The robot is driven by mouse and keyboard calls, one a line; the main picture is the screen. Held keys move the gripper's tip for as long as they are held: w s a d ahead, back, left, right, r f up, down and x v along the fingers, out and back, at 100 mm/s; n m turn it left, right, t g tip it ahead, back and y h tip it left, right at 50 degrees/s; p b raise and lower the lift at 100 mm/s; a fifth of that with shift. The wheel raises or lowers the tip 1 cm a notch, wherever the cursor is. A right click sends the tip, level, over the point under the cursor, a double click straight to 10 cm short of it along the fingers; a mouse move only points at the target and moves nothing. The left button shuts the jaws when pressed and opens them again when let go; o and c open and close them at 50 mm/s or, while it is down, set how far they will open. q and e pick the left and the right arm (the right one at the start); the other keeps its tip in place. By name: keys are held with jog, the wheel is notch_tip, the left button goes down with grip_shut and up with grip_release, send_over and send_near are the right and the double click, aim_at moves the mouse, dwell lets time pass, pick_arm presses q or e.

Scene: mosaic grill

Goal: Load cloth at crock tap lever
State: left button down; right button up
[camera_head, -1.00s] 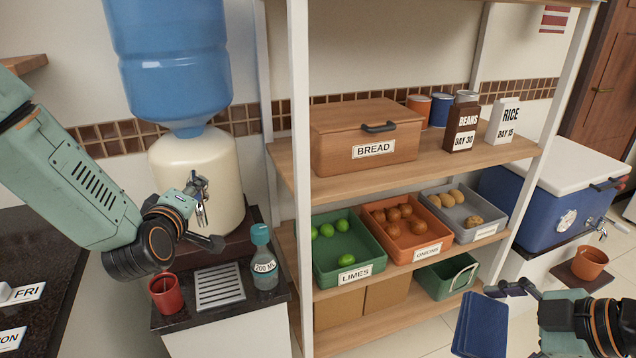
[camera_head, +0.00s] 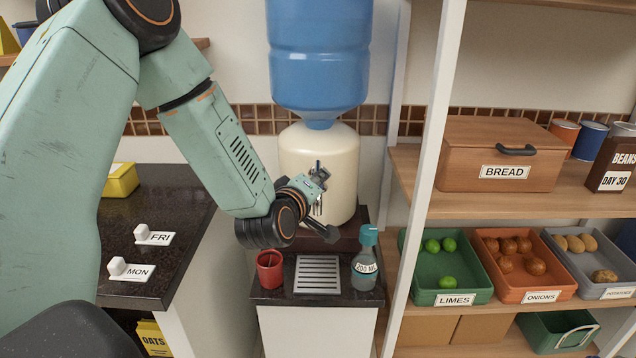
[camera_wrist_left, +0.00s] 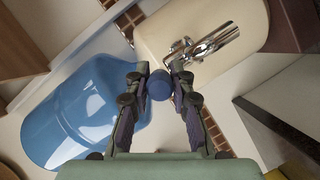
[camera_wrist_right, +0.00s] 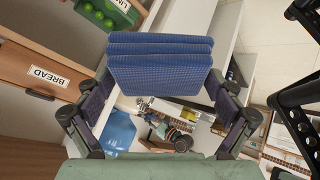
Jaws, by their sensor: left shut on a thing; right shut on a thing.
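The cream crock (camera_head: 345,152) stands under a blue water bottle (camera_head: 320,55). Its metal tap (camera_head: 319,174) sticks out from the front; the tap also shows in the left wrist view (camera_wrist_left: 205,46). My left gripper (camera_head: 318,212) is at the tap. In the left wrist view its fingers (camera_wrist_left: 160,88) are shut on a small dark blue knob (camera_wrist_left: 159,84) close to the tap, seemingly the lever's end. My right gripper (camera_wrist_right: 160,85) is shut on a folded blue cloth (camera_wrist_right: 160,62), seen in the right wrist view only. The cloth hides its fingertips.
Below the tap are a drip grate (camera_head: 317,274), a red cup (camera_head: 269,270) and a 200 ML bottle (camera_head: 365,262). A dark counter (camera_head: 150,210) lies left. A shelf on the right holds a bread box (camera_head: 500,155) and bins of limes, onions and potatoes.

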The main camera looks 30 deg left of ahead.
pick_arm(q)
jog(key=shift+r, duration=0.1)
jog(key=shift+a+r+g+p, duration=0.1)
jog(key=shift+r+g+p, duration=0.35)
jog(key=shift+p, duration=0.75)
pick_arm(e)
notch_tip(320, 180, up, 2)
jog(key=shift+r, duration=0.15)
pick_arm(q)
jog(key=shift+r+g+p, duration=0.1)
jog(key=shift+g+p, duration=0.15)
jog(key=shift+p, duration=0.3)
pick_arm(e)
jog(key=shift+r, duration=0.55)
pick_arm(q)
jog(key=c, duration=1.5)
grip_release()
jog(key=shift+o, duration=0.4)
pick_arm(e)
jog(key=shift+a, duration=0.1)
